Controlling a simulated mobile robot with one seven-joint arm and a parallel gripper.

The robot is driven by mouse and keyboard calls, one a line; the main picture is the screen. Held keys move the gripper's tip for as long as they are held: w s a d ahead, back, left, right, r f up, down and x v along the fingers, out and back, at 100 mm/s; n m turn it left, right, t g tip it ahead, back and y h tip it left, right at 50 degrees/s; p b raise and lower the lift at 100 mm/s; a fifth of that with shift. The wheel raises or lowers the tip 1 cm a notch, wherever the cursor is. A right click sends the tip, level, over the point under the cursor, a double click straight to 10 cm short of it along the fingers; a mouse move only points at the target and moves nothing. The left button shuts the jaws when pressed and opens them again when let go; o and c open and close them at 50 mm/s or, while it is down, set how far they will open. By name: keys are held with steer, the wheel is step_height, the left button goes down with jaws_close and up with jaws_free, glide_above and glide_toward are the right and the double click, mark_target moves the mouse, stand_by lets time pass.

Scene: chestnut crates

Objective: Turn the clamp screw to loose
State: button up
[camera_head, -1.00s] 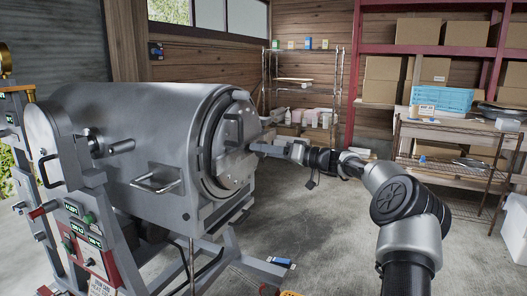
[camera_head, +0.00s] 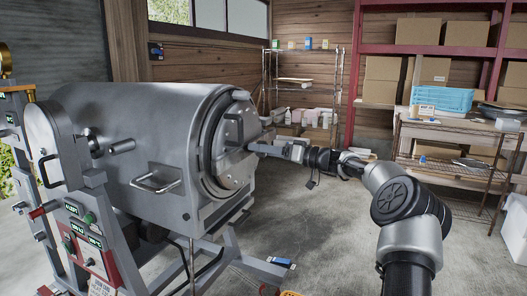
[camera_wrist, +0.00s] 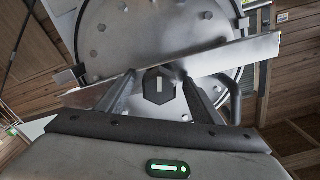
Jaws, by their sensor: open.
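The clamp screw (camera_wrist: 158,88) shows in the wrist view as a dark hexagonal head with a pale mark, in front of a diagonal metal bar (camera_wrist: 235,56) across the round steel door (camera_wrist: 110,45). My gripper (camera_wrist: 160,92) is open, with one finger on each side of the screw head. A gap shows between the head and each finger; contact is not clear. In the head view, my gripper (camera_head: 251,147) reaches left to the door (camera_head: 232,150) of the large steel drum. The screw itself is too small to tell there.
The steel drum (camera_head: 130,130) stands on a frame with a control panel (camera_head: 84,232) at lower left. A wire shelf (camera_head: 302,90) is behind. A rack with cardboard boxes (camera_head: 418,32) and a blue crate (camera_head: 441,100) is at right. The floor (camera_head: 325,235) below my arm is mostly clear.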

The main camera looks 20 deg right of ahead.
steer(key=p+v, duration=0.2)
steer(key=v, duration=1.5)
steer(key=shift+s, duration=0.2)
steer(key=shift+d, duration=0.1)
